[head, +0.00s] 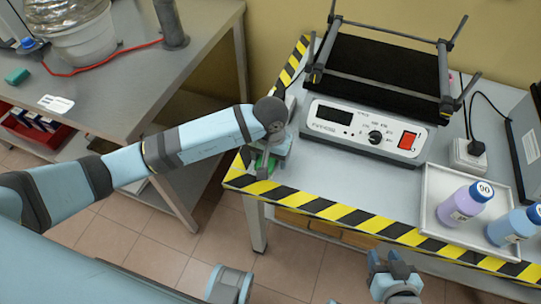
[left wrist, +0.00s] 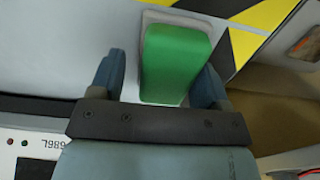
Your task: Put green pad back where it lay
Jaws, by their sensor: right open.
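A green pad (head: 262,166) is at the near left corner of the right-hand table, mostly hidden under my left gripper (head: 268,158) in the head view. In the left wrist view the pad (left wrist: 174,62) lies over a pale grey piece (left wrist: 178,17) beside the yellow and black edge tape. My left gripper's fingers (left wrist: 158,82) are spread around the pad's near part. A gap shows at the left finger; whether the right finger touches the pad cannot be told. My right gripper (head: 396,278) is open and empty, in front of the table.
A white tray (head: 430,205) holds purple (head: 463,203) and blue bottles (head: 514,225). The left table (head: 110,85) carries a small teal-green block (head: 17,76). Striped tape (head: 330,210) marks the near edge.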

